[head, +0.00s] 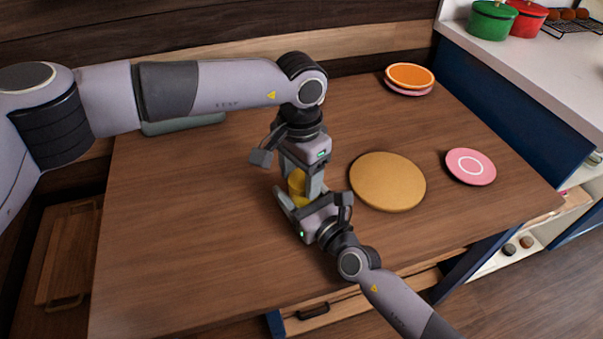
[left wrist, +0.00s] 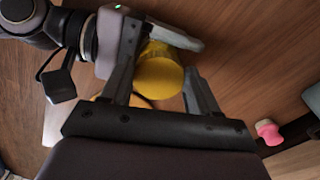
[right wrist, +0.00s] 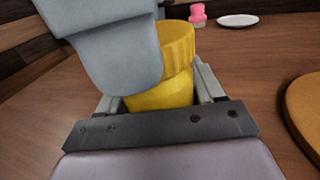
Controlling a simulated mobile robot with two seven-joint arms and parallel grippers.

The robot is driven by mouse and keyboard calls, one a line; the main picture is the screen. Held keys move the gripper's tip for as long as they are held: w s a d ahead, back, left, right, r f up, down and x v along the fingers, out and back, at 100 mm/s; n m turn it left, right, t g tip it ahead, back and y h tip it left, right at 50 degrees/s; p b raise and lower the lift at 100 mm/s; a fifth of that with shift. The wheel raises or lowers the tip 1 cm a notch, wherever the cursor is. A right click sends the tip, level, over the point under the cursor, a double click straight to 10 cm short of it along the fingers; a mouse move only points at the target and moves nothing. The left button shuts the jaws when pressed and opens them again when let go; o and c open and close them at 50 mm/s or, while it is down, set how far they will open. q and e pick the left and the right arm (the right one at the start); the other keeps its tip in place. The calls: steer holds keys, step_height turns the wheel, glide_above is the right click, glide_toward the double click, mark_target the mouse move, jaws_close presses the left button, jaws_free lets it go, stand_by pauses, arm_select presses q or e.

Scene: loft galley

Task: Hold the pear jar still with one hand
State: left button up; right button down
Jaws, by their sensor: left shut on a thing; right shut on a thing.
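The pear jar (head: 296,184) is yellow and stands on the wooden counter, mostly hidden by my two grippers in the head view. My left gripper (head: 299,178) reaches down from above and is shut on its upper part. My right gripper (head: 291,197) comes in low from the front and is shut on its body. In the left wrist view the jar's smooth yellow top (left wrist: 158,76) shows between the fingers. In the right wrist view the ribbed yellow lid (right wrist: 178,42) shows above the body, and a left finger covers part of it.
A round tan board (head: 388,181) lies just right of the grippers, with a pink plate (head: 470,167) beyond it. Orange and pink plates (head: 410,76) are stacked at the back. A pink item (right wrist: 198,14) stands near a white dish (right wrist: 237,20).

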stand_by(0.3)
arm_select(q)
steer(key=o, duration=1)
steer(key=shift+r, duration=0.1)
steer(key=shift+r, duration=2.15)
steer(key=shift+c, duration=0.3)
